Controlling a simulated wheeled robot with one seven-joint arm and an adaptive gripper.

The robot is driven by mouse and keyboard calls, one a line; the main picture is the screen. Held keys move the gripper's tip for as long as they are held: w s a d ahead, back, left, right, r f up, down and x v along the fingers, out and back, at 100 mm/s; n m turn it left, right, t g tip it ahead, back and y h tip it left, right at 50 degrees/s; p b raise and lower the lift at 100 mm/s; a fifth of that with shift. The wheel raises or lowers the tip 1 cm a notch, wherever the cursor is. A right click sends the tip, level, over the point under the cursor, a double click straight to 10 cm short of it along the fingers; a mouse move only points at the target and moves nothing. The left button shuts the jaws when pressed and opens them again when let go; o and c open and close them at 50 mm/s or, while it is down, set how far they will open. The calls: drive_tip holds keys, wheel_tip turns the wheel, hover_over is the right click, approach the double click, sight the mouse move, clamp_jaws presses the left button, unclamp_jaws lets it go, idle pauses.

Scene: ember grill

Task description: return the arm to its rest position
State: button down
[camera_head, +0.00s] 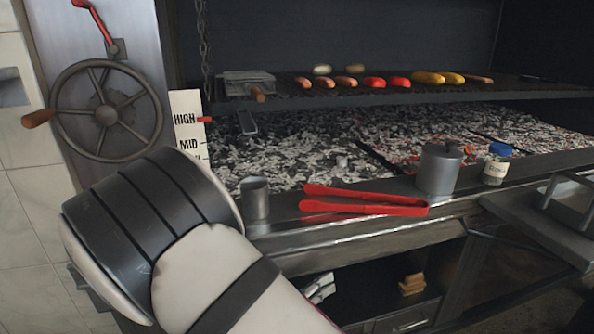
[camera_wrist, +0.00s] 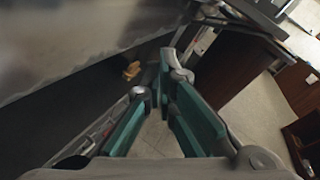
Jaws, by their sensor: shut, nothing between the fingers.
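My arm (camera_head: 185,245) fills the lower left of the head view, in front of the grill's left part. My gripper is out of the head view. In the wrist view my gripper (camera_wrist: 165,70) shows its two teal-padded fingers, with their tips together and nothing held between them. Behind the fingers are the grill's lower front and the pale floor (camera_wrist: 155,138).
Red tongs (camera_head: 365,199) lie on the grill's front ledge, between a metal cup (camera_head: 255,198) and a lidded pot (camera_head: 439,170). A blue-capped jar (camera_head: 497,165) stands right. Sausages and peppers lie on the raised grate (camera_head: 430,97). A handwheel (camera_head: 106,115) is at left.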

drive_tip(key=s+d+r+m+g+y, duration=0.4)
drive_tip(key=s+d+r+m+g, duration=0.7)
drive_tip(key=s+d+r+m, duration=0.45)
drive_tip(key=s+a+r+m+t+y, duration=0.15)
drive_tip(key=s+m+y, duration=0.25)
drive_tip(key=s+m, duration=0.45)
drive_tip(key=s+r+m+y, duration=0.2)
drive_tip(key=s+m+y, duration=0.3)
drive_tip(key=s+m, duration=0.3)
wheel_tip(320, 180, up, 23)
drive_tip(key=s+n+t+p, duration=0.1)
drive_tip(key=t+p, duration=0.2)
drive_tip(key=p, duration=1.7)
drive_tip(key=shift+a+f+t+p, duration=0.15)
drive_tip(key=shift+f+t+p, duration=0.05)
drive_tip(key=shift+t+p, duration=0.15)
